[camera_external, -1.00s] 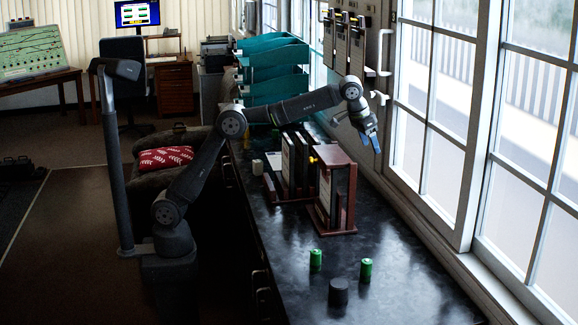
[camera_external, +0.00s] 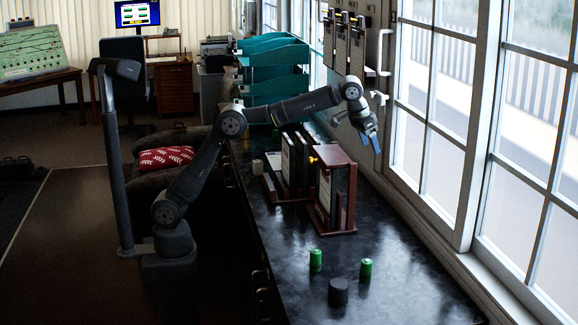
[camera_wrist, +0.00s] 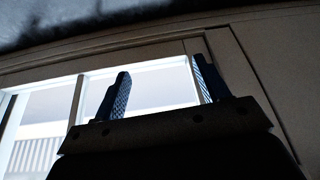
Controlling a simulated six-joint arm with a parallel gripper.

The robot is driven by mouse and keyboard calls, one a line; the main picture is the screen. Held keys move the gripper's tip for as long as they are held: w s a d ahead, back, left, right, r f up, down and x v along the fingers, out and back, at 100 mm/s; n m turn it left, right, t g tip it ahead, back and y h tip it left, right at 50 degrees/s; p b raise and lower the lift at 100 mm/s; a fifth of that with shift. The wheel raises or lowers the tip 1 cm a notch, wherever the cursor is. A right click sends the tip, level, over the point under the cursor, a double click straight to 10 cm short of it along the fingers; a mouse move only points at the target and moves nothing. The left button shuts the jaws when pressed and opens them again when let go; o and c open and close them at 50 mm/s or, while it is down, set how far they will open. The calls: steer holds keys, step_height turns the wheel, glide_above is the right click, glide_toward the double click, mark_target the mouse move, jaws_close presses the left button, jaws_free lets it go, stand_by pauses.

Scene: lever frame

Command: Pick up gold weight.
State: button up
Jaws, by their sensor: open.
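My gripper (camera_external: 371,142) is in the air beside the window, above and to the right of the dark red wooden frame (camera_external: 344,226). In the wrist view my gripper (camera_wrist: 164,85) has its two fingers wide apart, with only window and its frame behind them. I cannot make out a weight that is clearly gold. A small yellow spot (camera_external: 313,160) shows at the top left of the wooden frame, too small to identify. Two green cylinders (camera_external: 315,260) (camera_external: 365,269) and a black cylinder (camera_external: 338,292) stand upright on the dark counter, well away from my gripper.
Dark upright panels (camera_external: 290,163) and a small cream block (camera_external: 257,167) are left of the wooden frame. Teal trays (camera_external: 272,75) stand at the back. Levers (camera_external: 357,40) hang by the window. The counter (camera_external: 400,240) is clear right of the wooden frame.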

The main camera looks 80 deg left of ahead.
steer(key=shift+o, duration=0.4)
steer(key=a+n, duration=0.2)
steer(key=a, duration=2.3)
steer(key=s+a+f+n+y, duration=0.1)
steer(key=s+a, duration=0.2)
steer(key=a, duration=0.8)
steer(key=s+a+n, duration=0.1)
steer(key=s+a, duration=0.2)
steer(key=a, duration=0.8)
steer(key=s+a+f+n+g+y, duration=0.15)
steer(key=s+a+n, duration=0.25)
steer(key=s+a, duration=2.65)
steer(key=x, duration=0.8)
steer(key=d+x, duration=0.1)
steer(key=x, duration=0.2)
steer(key=shift+a+f, duration=0.15)
steer(key=shift+f, duration=0.4)
steer(key=shift+x, duration=2.7)
steer(key=shift+s, duration=0.1)
